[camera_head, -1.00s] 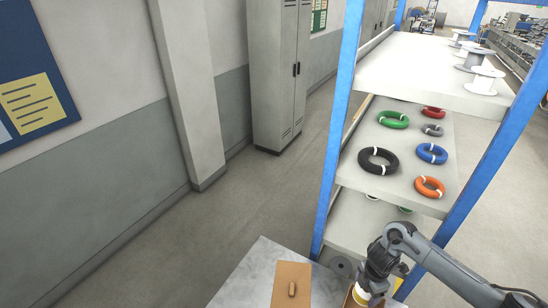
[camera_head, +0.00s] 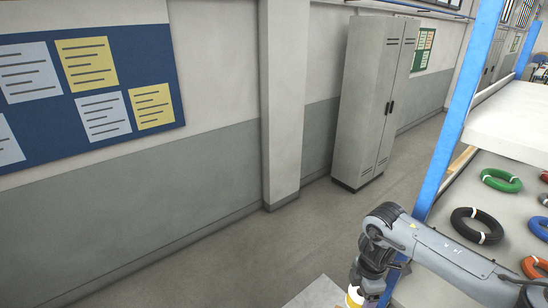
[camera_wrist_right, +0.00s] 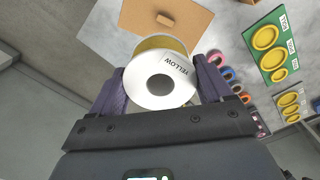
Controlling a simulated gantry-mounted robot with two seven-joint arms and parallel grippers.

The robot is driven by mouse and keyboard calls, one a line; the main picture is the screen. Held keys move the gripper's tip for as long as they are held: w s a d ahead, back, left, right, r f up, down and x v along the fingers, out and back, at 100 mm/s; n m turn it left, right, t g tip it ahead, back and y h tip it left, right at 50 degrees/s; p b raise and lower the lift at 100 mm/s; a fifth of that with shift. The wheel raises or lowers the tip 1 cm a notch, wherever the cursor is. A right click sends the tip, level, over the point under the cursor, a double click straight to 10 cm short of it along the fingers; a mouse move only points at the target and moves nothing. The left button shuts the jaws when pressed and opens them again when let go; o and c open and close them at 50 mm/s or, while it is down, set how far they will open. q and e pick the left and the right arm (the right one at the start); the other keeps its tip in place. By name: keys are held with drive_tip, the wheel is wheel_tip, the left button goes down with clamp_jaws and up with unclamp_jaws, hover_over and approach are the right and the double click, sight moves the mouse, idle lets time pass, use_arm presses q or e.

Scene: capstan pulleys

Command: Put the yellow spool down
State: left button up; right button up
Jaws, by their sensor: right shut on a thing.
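The yellow spool (camera_wrist_right: 163,85) has a white flange marked YELLOW and yellow winding. My right gripper (camera_wrist_right: 161,88) is shut on it, with one finger on each side. In the head view the spool (camera_head: 354,297) shows only partly at the bottom edge, below my right gripper (camera_head: 366,289). In the right wrist view, a brown board with a short peg (camera_wrist_right: 166,20) lies beyond the spool, apart from it as far as I can tell. My left gripper is not in view.
A pale table corner (camera_head: 316,294) shows at the bottom. The blue-framed shelf (camera_head: 447,130) with colored coils, such as a black one (camera_head: 459,225), stands at right. A green panel with yellow discs (camera_wrist_right: 268,45) shows in the wrist view. The floor at left is clear.

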drive_tip(key=a+r+m, duration=0.3)
drive_tip(key=a, duration=0.3)
drive_tip(key=s+a+f+m, duration=0.2)
drive_tip(key=s+f+m, duration=0.2)
drive_tip(key=m, duration=1.1)
drive_tip(key=s+r+p, duration=0.9)
drive_tip(key=r+p, duration=0.2)
drive_tip(key=p, duration=0.4)
drive_tip(key=shift+d+r, duration=0.25)
drive_tip(key=shift+r, duration=0.05)
drive_tip(key=shift+s+n, duration=0.15)
drive_tip(key=shift+n, duration=0.15)
